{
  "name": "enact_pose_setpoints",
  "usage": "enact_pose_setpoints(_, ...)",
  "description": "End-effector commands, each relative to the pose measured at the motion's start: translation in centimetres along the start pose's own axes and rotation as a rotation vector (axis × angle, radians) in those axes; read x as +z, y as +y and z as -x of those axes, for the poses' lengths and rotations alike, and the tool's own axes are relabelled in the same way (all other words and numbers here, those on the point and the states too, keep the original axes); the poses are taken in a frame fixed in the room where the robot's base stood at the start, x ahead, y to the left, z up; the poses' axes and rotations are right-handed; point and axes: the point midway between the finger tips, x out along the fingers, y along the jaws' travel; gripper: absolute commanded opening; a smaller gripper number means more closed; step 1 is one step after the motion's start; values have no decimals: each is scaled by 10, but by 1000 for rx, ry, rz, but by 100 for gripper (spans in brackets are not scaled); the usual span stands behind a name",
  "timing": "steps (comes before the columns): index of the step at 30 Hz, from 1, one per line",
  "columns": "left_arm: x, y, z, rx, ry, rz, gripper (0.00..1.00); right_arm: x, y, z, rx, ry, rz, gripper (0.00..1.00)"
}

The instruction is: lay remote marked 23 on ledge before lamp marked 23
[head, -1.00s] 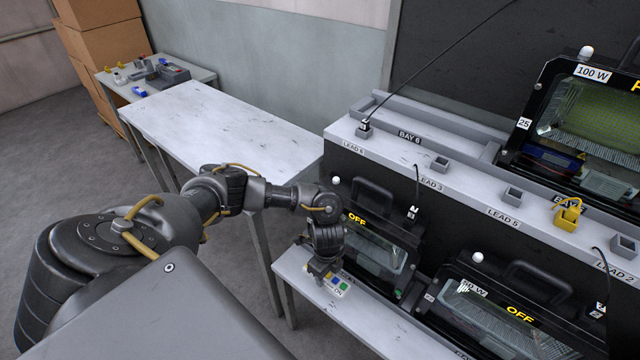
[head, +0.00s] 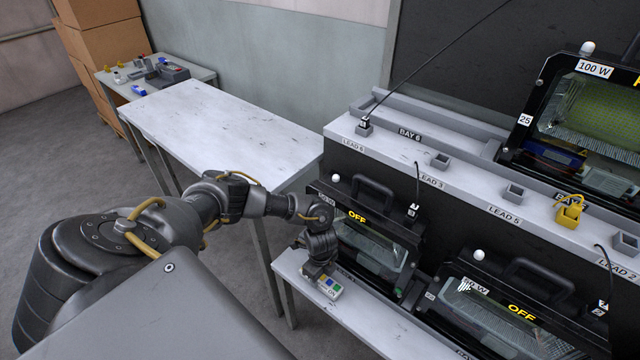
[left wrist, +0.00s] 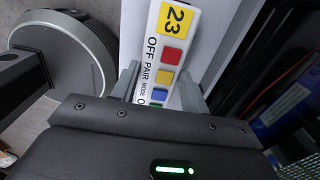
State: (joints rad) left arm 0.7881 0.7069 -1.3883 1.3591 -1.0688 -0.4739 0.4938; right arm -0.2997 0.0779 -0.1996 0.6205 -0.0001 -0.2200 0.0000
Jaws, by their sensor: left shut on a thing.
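The remote (head: 331,290) is white with coloured buttons. In the left wrist view the remote (left wrist: 176,38) shows a yellow label reading 23. My left gripper (head: 320,276) is shut on it, a finger on each side, as the left wrist view (left wrist: 158,92) shows. The remote is at the left end of the white lower ledge (head: 372,318); I cannot tell whether it touches. Behind it stands a dark lamp (head: 372,248) reading OFF, its number not readable and partly hidden by my arm. My right gripper is not in view.
A second lamp (head: 515,312) reading OFF stands to the right on the lower level. An upper shelf (head: 465,195) holds lead sockets and a lamp marked 25 (head: 590,125). A long white table (head: 220,130) is clear. Small items lie on a far table (head: 200,76).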

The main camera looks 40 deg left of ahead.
Motion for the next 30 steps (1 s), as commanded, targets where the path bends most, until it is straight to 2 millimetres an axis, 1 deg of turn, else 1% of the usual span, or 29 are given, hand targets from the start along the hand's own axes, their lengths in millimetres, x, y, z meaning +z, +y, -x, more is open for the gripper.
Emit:
enact_pose_setpoints(3,0,0,-3,0,0,1,20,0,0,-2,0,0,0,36)
enact_pose_setpoints(4,0,0,-2,0,0,1,49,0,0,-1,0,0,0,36)
enact_pose_setpoints(8,0,0,-2,0,0,0,66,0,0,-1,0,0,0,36)
enact_pose_setpoints(16,0,0,-1,0,0,0,67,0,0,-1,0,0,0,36)
enact_pose_setpoints(20,0,-1,7,-2,2,0,67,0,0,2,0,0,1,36)
enact_pose_setpoints(23,0,-1,23,-2,2,0,67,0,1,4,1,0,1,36)
enact_pose_setpoints(30,0,-1,75,-2,2,-2,67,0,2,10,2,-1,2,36)
